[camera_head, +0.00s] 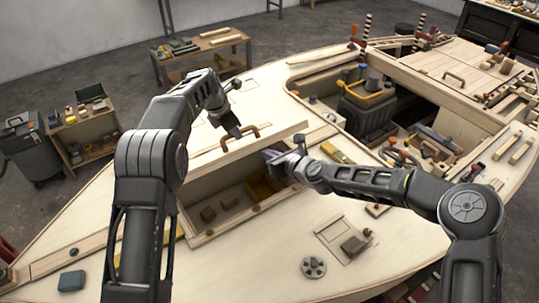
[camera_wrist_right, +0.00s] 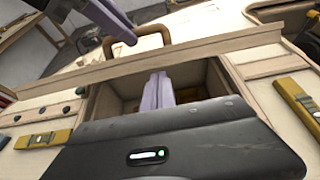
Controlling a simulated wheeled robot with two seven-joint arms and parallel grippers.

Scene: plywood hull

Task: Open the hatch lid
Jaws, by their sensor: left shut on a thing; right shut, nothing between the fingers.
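The pale wooden hatch lid (camera_head: 205,158) has a bronze arched handle (camera_head: 240,136). Its front edge (camera_wrist_right: 190,54) lies behind the opening, and the compartment (camera_head: 222,203) in front shows uncovered. My left gripper (camera_head: 236,131) is at the handle, shut on it; its fingertips are partly hidden. In the right wrist view a purple left finger (camera_wrist_right: 116,20) is beside the handle (camera_wrist_right: 140,42). My right gripper (camera_head: 272,155) is shut and empty near the lid's front edge, at the compartment's right end. Its fingers (camera_wrist_right: 158,90) show over the opening; I cannot tell whether they touch the lid.
Small brown blocks (camera_head: 208,214) and a yellow item (camera_head: 262,188) lie in the compartment. A larger open bay (camera_head: 370,115) with machinery is at the right. Yellow tools (camera_wrist_right: 44,139) lie on the deck.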

